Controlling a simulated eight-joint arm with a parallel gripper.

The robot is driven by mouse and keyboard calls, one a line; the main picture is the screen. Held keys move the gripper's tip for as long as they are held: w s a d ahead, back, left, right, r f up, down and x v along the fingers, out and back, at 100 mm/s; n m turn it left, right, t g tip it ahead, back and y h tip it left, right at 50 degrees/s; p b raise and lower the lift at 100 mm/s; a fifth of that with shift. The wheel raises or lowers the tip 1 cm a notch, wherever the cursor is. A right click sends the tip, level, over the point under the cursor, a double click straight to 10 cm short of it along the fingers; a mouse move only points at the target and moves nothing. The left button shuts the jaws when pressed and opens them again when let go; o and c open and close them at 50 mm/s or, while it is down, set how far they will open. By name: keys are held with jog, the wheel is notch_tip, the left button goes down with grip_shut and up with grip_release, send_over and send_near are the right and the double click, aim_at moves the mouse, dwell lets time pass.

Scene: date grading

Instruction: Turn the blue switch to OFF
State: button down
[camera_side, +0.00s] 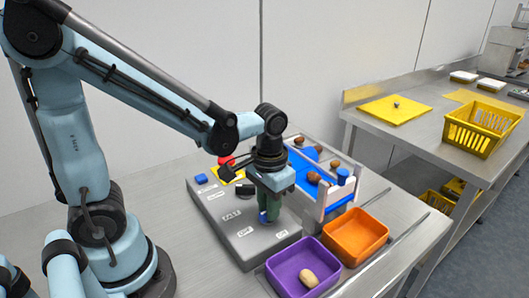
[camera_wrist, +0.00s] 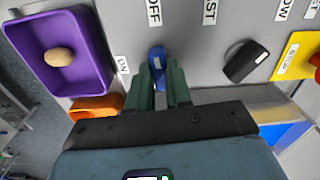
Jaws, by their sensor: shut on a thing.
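The blue switch (camera_wrist: 157,56) stands on the grey control panel (camera_side: 215,222), between the green fingers of my gripper (camera_wrist: 160,78). My gripper (camera_side: 269,214) is shut on the switch, pointing down at the panel. In the wrist view the switch's visible end lies toward the OFF label (camera_wrist: 153,12); the ON label (camera_wrist: 122,66) is to its left. The fingers hide the rest of the switch, so I cannot tell its exact setting. In the side view a bit of the blue switch (camera_side: 263,217) shows at the fingertips.
A black knob (camera_wrist: 246,61) and a red button (camera_side: 226,161) on a yellow plate are also on the panel. A purple tray (camera_wrist: 38,28) holding one date and an orange tray (camera_side: 370,222) stand beside it. A conveyor with dates (camera_side: 311,177) is behind my gripper.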

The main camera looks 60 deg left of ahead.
jog(key=shift+m, duration=0.6)
jog(key=c, duration=1)
grip_release()
jog(key=shift+c, duration=0.2)
notch_tip(320, 180, up, 12)
jog(key=shift+s+a+f+t, duration=0.1)
jog(key=shift+a+f+t, duration=0.3)
jog(key=shift+f+t, duration=0.55)
jog(key=shift+s+a+f+t, duration=0.1)
jog(key=shift+a+f+t, duration=0.35)
jog(key=shift+t, duration=1)
jog(key=shift+s+a+f+t, duration=0.1)
jog(key=shift+a+f+t, duration=0.3)
jog(key=shift+f+t, duration=0.55)
